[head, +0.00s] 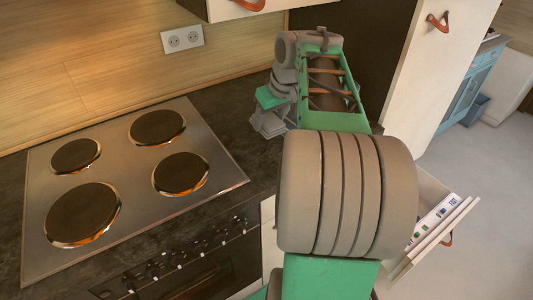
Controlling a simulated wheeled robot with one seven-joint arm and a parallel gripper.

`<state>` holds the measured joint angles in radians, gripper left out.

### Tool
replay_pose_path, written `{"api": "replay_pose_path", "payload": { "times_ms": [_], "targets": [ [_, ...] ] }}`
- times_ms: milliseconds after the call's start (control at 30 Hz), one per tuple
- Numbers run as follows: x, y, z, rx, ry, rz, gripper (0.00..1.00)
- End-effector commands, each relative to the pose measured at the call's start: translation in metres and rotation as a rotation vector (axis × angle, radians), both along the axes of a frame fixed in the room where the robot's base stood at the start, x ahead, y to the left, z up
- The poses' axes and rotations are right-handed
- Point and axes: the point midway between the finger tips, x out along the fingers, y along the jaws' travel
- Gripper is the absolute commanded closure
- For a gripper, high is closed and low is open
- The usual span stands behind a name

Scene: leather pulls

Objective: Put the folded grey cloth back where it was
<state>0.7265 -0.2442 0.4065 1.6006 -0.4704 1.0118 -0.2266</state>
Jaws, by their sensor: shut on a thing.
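My gripper (269,122) is at the far end of my arm, low over the dark counter, right of the stove's back corner. It is small here and partly hidden by my own wrist. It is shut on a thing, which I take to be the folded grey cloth. Grey shapes show at the fingers, but I cannot separate the cloth's outline from the gripper or tell whether it touches the counter. No other grey cloth shows.
A stove (127,176) with round hotplates fills the left of the dark counter (232,104). An open drawer (428,190) juts out at the right, with a white printed item (436,216) inside. A cabinet with a leather pull (438,22) stands behind. The right-hand floor is mostly clear.

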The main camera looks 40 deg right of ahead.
Motion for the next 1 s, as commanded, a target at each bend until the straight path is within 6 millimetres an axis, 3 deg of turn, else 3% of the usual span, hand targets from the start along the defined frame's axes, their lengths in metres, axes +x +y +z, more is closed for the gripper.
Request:
{"api": "replay_pose_path", "payload": {
  "times_ms": [100, 433, 833, 867, 1000],
  "targets": [
    [0.0, 0.001, -0.026, 0.002, 0.003, 0.001, 0.74],
    [-0.001, 0.0, -0.083, 0.001, 0.002, -0.002, 0.74],
    [-0.001, -0.001, -0.095, -0.001, 0.0, -0.004, 0.74],
    [-0.001, -0.001, -0.094, -0.001, 0.0, -0.004, 0.4],
    [-0.001, -0.001, -0.093, -0.001, 0.0, -0.004, 0.29]
  ]
}}
